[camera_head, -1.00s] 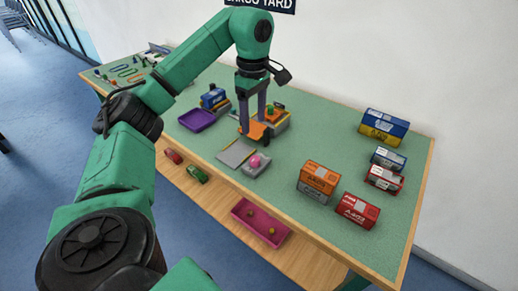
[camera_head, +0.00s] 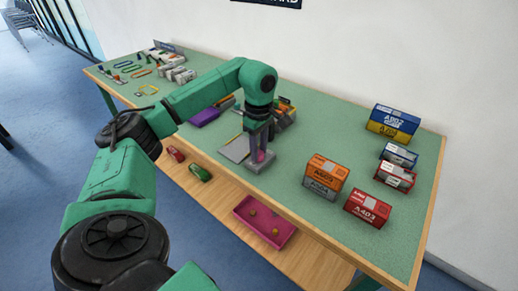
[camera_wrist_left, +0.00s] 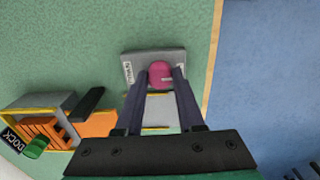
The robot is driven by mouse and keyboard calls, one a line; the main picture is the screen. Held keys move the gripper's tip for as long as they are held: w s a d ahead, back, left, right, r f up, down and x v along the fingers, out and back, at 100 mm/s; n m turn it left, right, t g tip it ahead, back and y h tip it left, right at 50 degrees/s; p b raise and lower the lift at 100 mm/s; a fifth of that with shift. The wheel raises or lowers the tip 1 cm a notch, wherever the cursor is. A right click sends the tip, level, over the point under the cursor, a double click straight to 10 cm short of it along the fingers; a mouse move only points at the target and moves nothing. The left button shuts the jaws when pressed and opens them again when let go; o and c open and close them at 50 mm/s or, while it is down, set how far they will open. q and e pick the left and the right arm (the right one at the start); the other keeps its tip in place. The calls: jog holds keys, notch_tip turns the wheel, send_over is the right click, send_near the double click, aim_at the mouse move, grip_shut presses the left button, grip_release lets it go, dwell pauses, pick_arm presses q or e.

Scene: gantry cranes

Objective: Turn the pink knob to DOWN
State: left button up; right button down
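The pink knob (camera_head: 261,156) sits on a small grey base plate (camera_head: 262,168) near the table's front edge. In the left wrist view the knob (camera_wrist_left: 159,72) shows between my fingertips, on its grey plate (camera_wrist_left: 140,60) with small white labels at both ends. The label at the left end is too small to read surely. My left gripper (camera_head: 259,160) points down over the plate with one finger on each side of the knob. In the left wrist view the gripper (camera_wrist_left: 160,76) looks open; I cannot tell whether the fingers touch the knob. My right gripper is not in view.
An orange and a red container box (camera_head: 367,208) stand right of the knob. More boxes (camera_head: 394,122) stand farther back. A purple tray (camera_head: 205,116) is to the left. A magenta tray (camera_head: 262,222) and toy cars (camera_head: 199,173) are on the lower shelf.

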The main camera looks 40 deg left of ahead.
pick_arm(q)
grip_shut()
